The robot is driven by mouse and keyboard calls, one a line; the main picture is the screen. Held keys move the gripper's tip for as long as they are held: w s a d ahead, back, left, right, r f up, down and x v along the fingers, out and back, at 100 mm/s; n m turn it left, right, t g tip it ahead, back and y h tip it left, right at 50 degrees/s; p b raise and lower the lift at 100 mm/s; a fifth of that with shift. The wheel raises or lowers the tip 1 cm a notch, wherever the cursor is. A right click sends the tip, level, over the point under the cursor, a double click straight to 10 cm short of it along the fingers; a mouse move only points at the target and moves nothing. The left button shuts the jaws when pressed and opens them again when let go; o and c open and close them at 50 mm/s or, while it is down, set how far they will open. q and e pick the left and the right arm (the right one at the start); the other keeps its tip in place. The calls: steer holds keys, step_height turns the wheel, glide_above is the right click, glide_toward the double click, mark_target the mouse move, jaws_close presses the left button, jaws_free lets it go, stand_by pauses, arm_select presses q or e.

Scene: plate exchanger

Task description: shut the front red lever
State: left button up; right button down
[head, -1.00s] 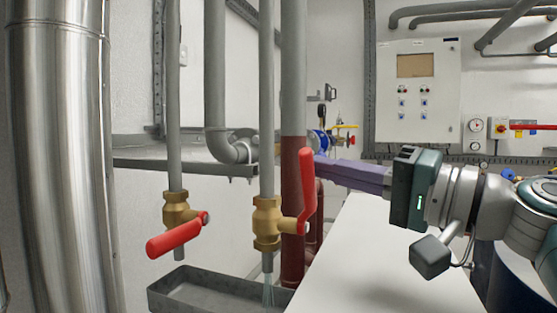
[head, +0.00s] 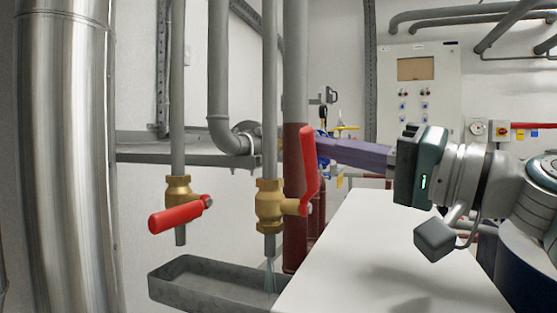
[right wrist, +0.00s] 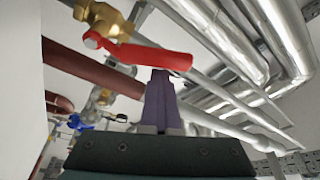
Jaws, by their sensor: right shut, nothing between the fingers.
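The front red lever (head: 310,172) stands roughly upright on the nearer brass valve (head: 269,205) in the head view. Thin streams of water (head: 270,275) fall from the pipe end below this valve. My right gripper (head: 318,149) is shut and empty, its purple fingers pointing left with the tips at the lever's upper part. In the right wrist view the lever (right wrist: 150,56) crosses just past the fingertips (right wrist: 161,76); the tips look very close to its free end, but I cannot tell whether they touch. My left gripper is not in view.
A second brass valve (head: 178,190) to the left has its red lever (head: 177,216) lying sideways. A grey trough (head: 200,280) sits below both valves. A white tabletop (head: 375,255) is under my right arm. A dark red pipe (head: 294,245) stands just behind the front valve.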

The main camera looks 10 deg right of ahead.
steer(key=s+a+f+n+b, duration=0.1)
steer(key=b, duration=0.2)
steer(key=shift+f+n+y, duration=0.2)
steer(key=shift+n+y, duration=0.2)
steer(key=shift+s+a+f+b, duration=0.1)
steer(key=shift+s+a+b, duration=0.15)
steer(key=shift+s+b, duration=0.3)
steer(key=shift+s+a+f+b, duration=0.4)
steer(key=shift+s+f+b, duration=0.15)
steer(key=shift+b, duration=0.15)
